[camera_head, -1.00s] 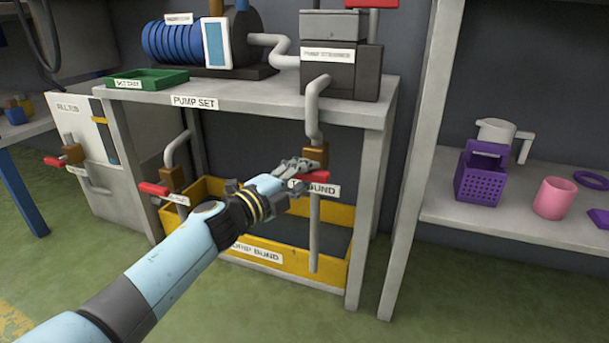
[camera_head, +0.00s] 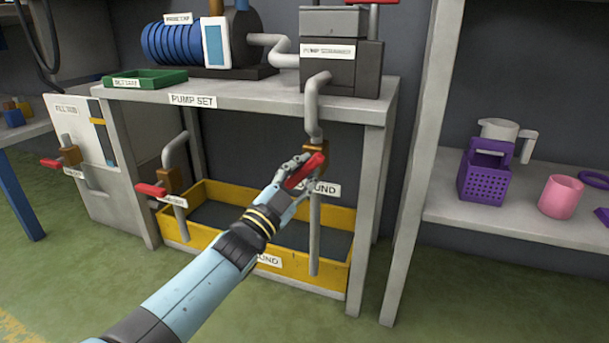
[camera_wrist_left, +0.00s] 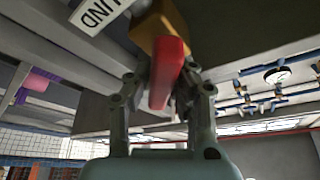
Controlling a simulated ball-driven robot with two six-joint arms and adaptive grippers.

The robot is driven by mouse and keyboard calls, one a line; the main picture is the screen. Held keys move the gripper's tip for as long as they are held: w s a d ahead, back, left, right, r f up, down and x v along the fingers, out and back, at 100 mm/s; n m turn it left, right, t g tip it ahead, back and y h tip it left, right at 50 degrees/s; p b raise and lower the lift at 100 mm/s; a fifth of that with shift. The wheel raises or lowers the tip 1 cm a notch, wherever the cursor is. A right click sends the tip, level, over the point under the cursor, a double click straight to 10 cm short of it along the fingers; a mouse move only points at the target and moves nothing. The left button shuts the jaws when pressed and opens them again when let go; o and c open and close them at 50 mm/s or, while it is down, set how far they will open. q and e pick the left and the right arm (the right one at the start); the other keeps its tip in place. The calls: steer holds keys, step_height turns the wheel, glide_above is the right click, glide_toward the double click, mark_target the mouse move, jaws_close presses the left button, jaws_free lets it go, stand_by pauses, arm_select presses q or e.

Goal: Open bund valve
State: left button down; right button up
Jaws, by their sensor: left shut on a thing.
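The bund valve has a brass body (camera_head: 316,152) on the grey pipe under the pump set bench, with a red lever handle (camera_head: 307,171) and a partly covered label ending in "UND" (camera_head: 325,189). My left gripper (camera_head: 300,172) is shut on the red handle, which slants down to the left. In the left wrist view the red handle (camera_wrist_left: 167,75) lies between the two fingers (camera_wrist_left: 160,95), with the brass body (camera_wrist_left: 160,30) beyond it. My right gripper is not in view.
A yellow drip bund tray (camera_head: 335,280) sits below the valve. Another red-handled valve (camera_head: 152,190) is to the left. The bench leg (camera_head: 365,210) stands close to the right. A shelf (camera_head: 480,215) farther right holds a purple basket (camera_head: 484,176) and a pink cup (camera_head: 560,196).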

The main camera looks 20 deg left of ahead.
arm_select(q)
steer(key=n+y, duration=0.1)
steer(key=n, duration=0.2)
steer(key=shift+n+t, duration=0.3)
steer(key=shift+t, duration=0.1)
steer(key=n+y, duration=0.2)
steer(key=shift+n, duration=0.3)
steer(key=shift+n+t, duration=0.3)
steer(key=shift+n, duration=0.2)
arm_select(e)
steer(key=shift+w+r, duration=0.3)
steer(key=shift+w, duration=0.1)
arm_select(q)
steer(key=shift+n+y, duration=0.3)
steer(key=shift+n, duration=0.1)
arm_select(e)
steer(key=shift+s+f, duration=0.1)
arm_select(q)
steer(key=c, duration=1.2)
jaws_free()
steer(key=shift+a, duration=0.15)
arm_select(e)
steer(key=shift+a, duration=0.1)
arm_select(q)
steer(key=shift+o, duration=0.2)
steer(key=v, duration=1.2)
